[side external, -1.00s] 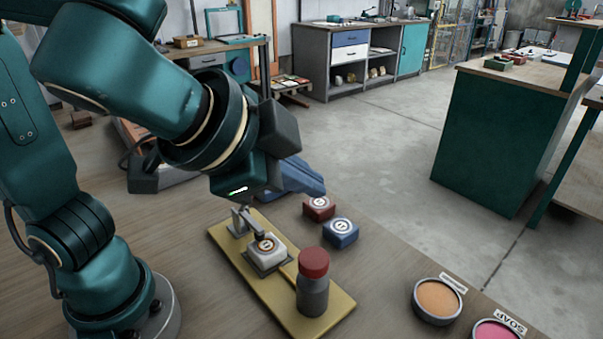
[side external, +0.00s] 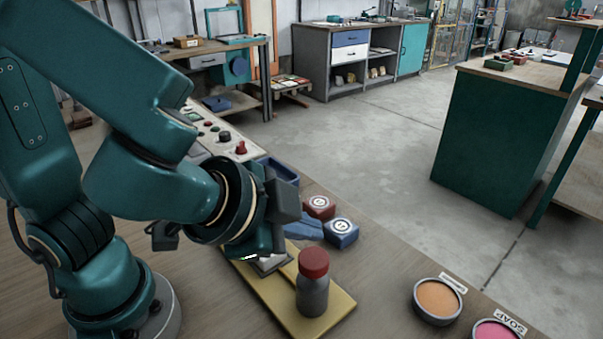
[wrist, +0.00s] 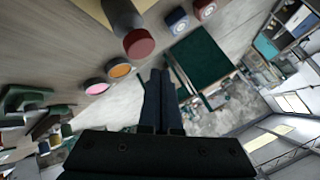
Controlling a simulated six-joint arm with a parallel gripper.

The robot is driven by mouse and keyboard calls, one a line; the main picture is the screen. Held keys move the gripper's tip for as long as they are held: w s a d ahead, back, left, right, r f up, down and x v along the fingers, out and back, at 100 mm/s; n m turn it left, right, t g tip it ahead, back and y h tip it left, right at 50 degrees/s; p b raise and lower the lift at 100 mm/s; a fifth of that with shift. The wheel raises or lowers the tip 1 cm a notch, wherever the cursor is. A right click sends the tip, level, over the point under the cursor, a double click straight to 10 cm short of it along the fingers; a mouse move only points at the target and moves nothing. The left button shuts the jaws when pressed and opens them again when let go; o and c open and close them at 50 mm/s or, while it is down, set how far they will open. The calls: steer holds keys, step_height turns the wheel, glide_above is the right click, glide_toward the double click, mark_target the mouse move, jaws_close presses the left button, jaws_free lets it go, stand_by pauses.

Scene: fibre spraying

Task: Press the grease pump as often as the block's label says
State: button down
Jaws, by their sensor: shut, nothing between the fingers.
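A grey bottle with a red cap, which looks like the grease pump (side external: 313,287), stands upright on a yellow board (side external: 268,292); its red cap also shows in the wrist view (wrist: 138,44). A whitish block (side external: 268,263) sits on the board left of the bottle, mostly hidden under my wrist, its label covered. My gripper (side external: 316,229) is shut and empty, its blue fingers lying roughly level behind the red cap, beside the blue block. In the wrist view my gripper (wrist: 162,74) has its fingers together, right of and apart from the cap in the picture.
A red block (side external: 319,206) and a blue block (side external: 341,232) with round labels, too small to read, lie behind the bottle. An orange dish (side external: 438,299) and a pink dish (side external: 496,331) stand at the right. A button panel (side external: 215,130) and blue bin (side external: 283,171) stand behind my arm.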

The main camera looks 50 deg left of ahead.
mark_target(312, 256)
steer(key=shift+f, duration=0.9)
steer(key=shift+f, duration=0.2)
stand_by(1.3)
steer(key=shift+f, duration=0.2)
steer(key=shift+f, duration=1.2)
stand_by(1.1)
steer(key=shift+r, duration=1.65)
steer(key=shift+r, duration=2.5)
